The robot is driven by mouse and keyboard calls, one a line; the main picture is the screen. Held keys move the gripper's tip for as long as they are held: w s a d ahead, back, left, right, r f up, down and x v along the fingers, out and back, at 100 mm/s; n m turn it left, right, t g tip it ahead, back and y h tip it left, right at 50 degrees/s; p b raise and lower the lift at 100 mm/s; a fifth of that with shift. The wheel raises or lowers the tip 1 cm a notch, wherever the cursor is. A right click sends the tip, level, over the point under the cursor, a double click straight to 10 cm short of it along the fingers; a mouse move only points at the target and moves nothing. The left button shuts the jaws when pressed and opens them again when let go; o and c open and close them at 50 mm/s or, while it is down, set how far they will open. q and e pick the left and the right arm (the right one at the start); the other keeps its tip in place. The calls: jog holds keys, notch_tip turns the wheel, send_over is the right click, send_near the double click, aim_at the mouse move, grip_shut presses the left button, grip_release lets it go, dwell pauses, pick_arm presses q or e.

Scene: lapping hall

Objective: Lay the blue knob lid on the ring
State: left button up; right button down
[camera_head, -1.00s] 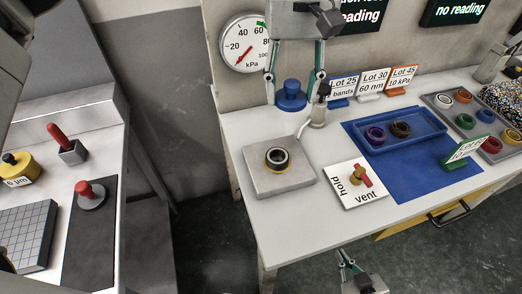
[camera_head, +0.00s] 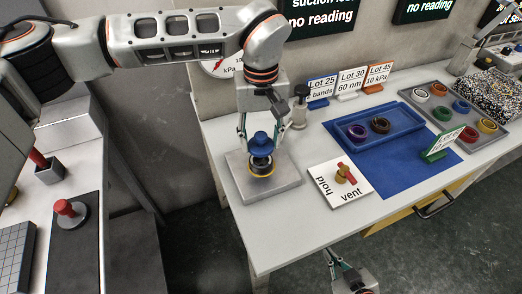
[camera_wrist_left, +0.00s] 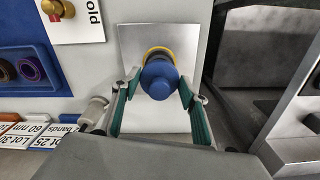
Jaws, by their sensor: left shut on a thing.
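The blue knob lid (camera_head: 259,143) is between the fingers of my left gripper (camera_head: 260,137), which is shut on it. The ring (camera_head: 261,171), black and pale with a yellow band, sits on the grey square plate (camera_head: 285,185) just below the lid. In the left wrist view the lid (camera_wrist_left: 158,78) covers most of the ring, and a yellow arc of the ring (camera_wrist_left: 159,50) shows past its edge. I cannot tell whether lid and ring touch. My right gripper (camera_head: 338,258) is at the bottom of the head view, away from the table top; its opening is unclear.
A hold/vent panel (camera_head: 330,179) with a red-handled valve stands right of the plate. A blue tray (camera_head: 410,122) with coloured rings lies on a blue mat (camera_head: 390,178). Lot signs stand at the back.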

aim_at(261, 145)
pick_arm(q)
jog(key=shift+f, duration=2.25)
jog(key=o, duration=1.3)
jog(key=shift+f, duration=0.15)
notch_tip(261, 145, up, 12)
jog(key=shift+r, duration=0.2)
